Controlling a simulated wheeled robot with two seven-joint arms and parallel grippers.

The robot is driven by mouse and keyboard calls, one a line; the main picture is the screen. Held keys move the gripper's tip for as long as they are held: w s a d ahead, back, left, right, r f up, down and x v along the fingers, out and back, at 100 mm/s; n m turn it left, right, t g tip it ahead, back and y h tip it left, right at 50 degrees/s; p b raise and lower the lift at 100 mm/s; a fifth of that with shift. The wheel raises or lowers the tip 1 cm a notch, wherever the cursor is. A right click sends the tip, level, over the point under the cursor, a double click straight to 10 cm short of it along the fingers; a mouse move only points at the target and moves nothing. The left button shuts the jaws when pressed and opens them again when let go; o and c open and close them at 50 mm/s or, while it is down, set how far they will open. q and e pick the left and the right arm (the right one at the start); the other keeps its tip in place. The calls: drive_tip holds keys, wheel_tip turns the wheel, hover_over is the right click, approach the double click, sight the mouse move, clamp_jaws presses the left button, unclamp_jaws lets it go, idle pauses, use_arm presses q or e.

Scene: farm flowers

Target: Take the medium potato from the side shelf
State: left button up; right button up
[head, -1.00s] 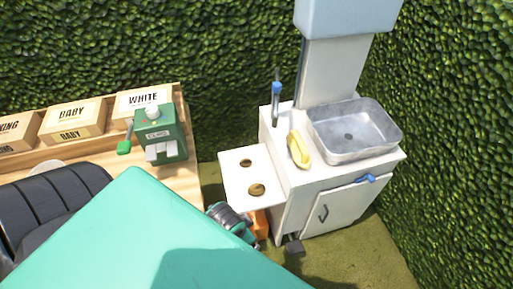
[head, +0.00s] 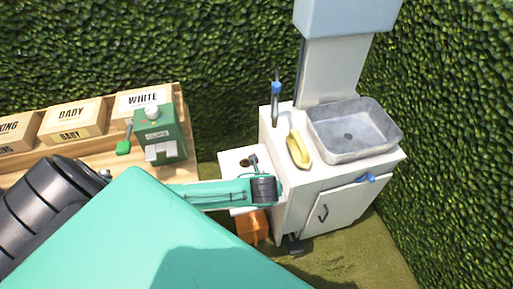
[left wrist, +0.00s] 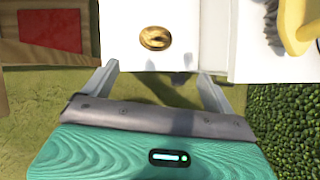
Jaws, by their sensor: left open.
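The white side shelf (head: 232,156) juts from the left of the sink cabinet. In the head view one small brown potato (head: 244,162) shows on it; my left arm covers the front part, where another potato lay. In the left wrist view one round golden-brown potato (left wrist: 155,38) lies on the white shelf (left wrist: 120,22), ahead of the fingers. I cannot tell which potato this is. My left gripper (left wrist: 158,78) is open and empty, its fingers apart at the shelf's near edge, not touching the potato. My right gripper is not in view.
A white cabinet (head: 335,205) with a grey sink (head: 350,145) stands right of the shelf, with a yellow object (head: 299,148) on top. An orange object (head: 252,228) is below the shelf. A green machine (head: 160,135) and boxes stand left. Hedges close the back and right.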

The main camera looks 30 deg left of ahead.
use_arm(q)
drive_tip(key=shift+m, duration=0.3)
drive_tip(key=x, duration=0.9)
drive_tip(key=shift+w+a+r, duration=0.1)
drive_tip(key=shift+a+r, duration=0.05)
drive_tip(key=shift+a, duration=0.15)
drive_tip(key=x, duration=0.3)
drive_tip(key=shift+s+a+f, duration=0.25)
drive_tip(key=shift+f, duration=0.25)
drive_tip(key=shift+w+a+f, duration=0.2)
drive_tip(key=shift+w+f, duration=0.15)
drive_tip(key=shift+f, duration=0.25)
drive_tip(key=c, duration=1.1)
drive_tip(key=shift+r, duration=0.15)
